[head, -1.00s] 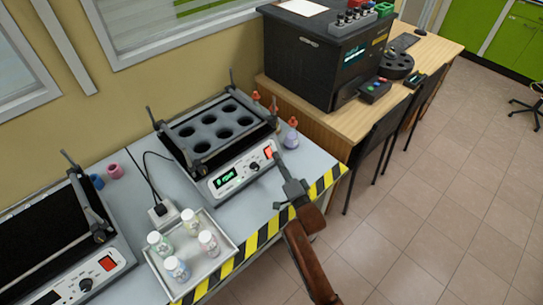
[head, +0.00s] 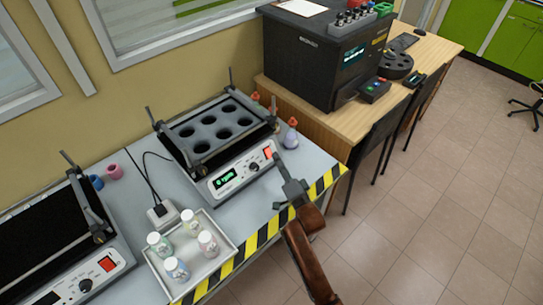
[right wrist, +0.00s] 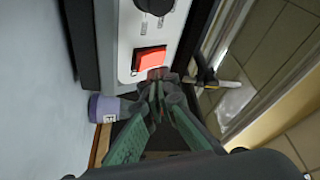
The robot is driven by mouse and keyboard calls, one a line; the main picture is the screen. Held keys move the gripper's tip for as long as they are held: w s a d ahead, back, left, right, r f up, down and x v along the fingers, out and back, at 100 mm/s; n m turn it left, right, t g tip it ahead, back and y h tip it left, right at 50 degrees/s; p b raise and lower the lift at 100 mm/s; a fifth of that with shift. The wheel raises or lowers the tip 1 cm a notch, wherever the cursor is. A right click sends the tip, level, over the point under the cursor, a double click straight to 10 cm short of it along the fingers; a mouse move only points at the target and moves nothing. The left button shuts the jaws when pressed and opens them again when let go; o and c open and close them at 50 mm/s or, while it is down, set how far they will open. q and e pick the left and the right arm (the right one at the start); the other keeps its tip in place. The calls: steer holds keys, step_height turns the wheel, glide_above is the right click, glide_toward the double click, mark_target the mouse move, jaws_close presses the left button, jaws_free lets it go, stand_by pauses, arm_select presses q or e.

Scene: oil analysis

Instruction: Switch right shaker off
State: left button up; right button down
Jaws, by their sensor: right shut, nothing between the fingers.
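The right shaker (head: 222,140) stands on the grey bench with a tray of round holes on top. Its front panel has a lit green display (head: 226,178), a black knob (head: 254,167) and a red rocker switch (head: 268,153). The switch also shows large in the right wrist view (right wrist: 150,58). My right gripper (head: 279,161) is shut and empty, its fingertips at the panel close beside the red switch. In the right wrist view the fingertips (right wrist: 160,76) lie at the switch's lower end; I cannot tell whether they touch it. My left gripper is not in view.
A left shaker (head: 70,290) stands at the lower left. A white tray (head: 226,240) with several capped bottles sits in front. A purple flask (head: 291,135) stands right of the right shaker. A black machine (head: 320,60) is on the wooden desk behind.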

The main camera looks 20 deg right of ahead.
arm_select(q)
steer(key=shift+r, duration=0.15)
arm_select(e)
steer(key=shift+w+a+f, duration=0.1)
steer(key=shift+w, duration=0.15)
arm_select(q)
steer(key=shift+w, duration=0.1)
arm_select(e)
steer(key=shift+w+a+f, duration=0.1)
steer(key=shift+w+f, duration=0.2)
stand_by(0.7)
steer(key=shift+s+r+p, duration=0.15)
steer(key=shift+p, duration=0.25)
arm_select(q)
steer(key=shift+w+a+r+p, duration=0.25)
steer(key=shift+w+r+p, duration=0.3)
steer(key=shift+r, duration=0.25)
arm_select(e)
steer(key=shift+s+d+r, duration=0.25)
steer(key=shift+s+r, duration=0.05)
steer(key=shift+s, duration=0.15)
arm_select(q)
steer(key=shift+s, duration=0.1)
